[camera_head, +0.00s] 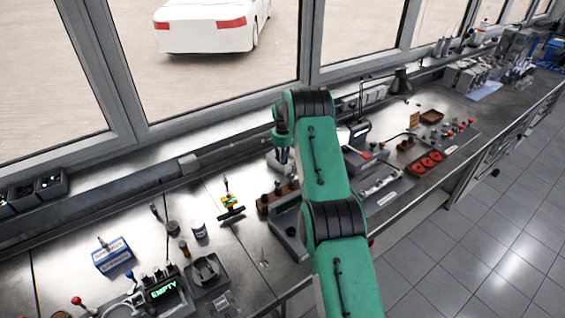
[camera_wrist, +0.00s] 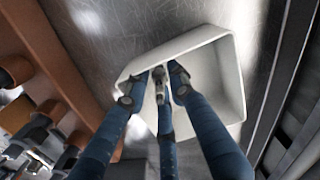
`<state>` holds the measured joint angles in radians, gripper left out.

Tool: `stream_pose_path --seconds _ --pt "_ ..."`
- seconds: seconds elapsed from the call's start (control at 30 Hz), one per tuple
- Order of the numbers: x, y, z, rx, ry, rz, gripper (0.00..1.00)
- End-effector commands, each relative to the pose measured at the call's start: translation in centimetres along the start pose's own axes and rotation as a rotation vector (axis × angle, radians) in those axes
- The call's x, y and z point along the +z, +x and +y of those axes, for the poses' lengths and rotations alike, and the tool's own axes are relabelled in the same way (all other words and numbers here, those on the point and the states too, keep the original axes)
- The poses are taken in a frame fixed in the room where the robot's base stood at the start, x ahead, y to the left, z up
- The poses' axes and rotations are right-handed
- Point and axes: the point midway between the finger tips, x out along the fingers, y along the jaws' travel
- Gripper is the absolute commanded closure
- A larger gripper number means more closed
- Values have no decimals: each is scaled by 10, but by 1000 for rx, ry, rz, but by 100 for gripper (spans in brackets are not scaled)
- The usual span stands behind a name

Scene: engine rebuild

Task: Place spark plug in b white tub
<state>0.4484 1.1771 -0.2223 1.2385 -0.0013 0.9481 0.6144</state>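The white tub (camera_wrist: 228,72) is a square, open container on the metal bench in the wrist view. A pale part of it shows beneath my gripper (camera_head: 283,160) in the head view, mostly hidden. In the wrist view, the blue fingers of my gripper (camera_wrist: 156,86) point down over the left part of the tub. They are closed around a small pale, metallic piece, which looks like the spark plug (camera_wrist: 159,84). Its lower end is over the tub's interior; whether it touches the tub floor I cannot tell.
A brown rack (camera_wrist: 62,62) with several dark cylindrical parts stands close left of the tub in the wrist view. Grey metal edges (camera_wrist: 286,75) lie close on its right.

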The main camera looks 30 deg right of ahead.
Motion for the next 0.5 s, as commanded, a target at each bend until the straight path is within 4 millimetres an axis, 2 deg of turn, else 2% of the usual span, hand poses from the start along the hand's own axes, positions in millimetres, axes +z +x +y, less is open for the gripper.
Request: stream_pose_path --seconds 0.27,0.5 --pt "0 -2 0 0 0 0 77" --pt "0 -15 0 -1 0 1 77"
